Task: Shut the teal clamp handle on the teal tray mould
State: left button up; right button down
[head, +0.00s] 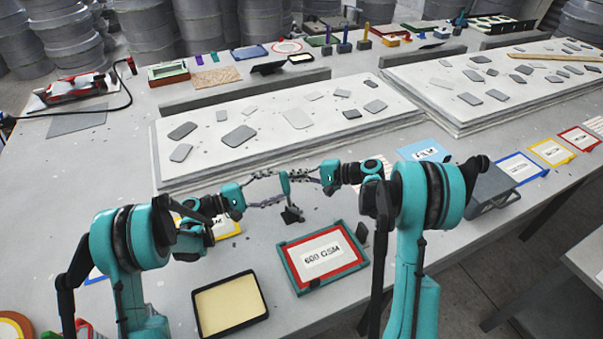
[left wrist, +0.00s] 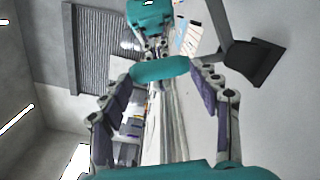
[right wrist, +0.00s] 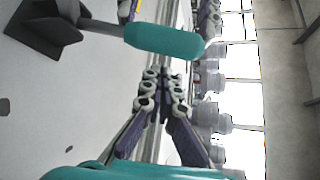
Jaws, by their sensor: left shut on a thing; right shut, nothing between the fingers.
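The teal clamp handle (head: 284,183) stands up above its dark clamp base (head: 292,214), between my two grippers. My left gripper (head: 268,181) is shut on the handle from the left; in the left wrist view the handle (left wrist: 160,70) lies across between its fingers. My right gripper (head: 308,177) is shut and empty on the right side; in the right wrist view its tips sit close by the handle (right wrist: 165,41); contact is unclear. A teal-rimmed tray (head: 290,270) with a red inner frame and a "600 GSM" card lies in front of the clamp base.
A black tray with a cream inside (head: 230,303) lies left of the teal tray. A grey block (head: 492,187) stands at the right. White slabs (head: 270,129) with loose grey pieces lie behind.

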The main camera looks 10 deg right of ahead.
jog(key=shift+s+a+r, duration=0.15)
jog(key=shift+s+r, duration=0.2)
jog(key=shift+s, duration=0.4)
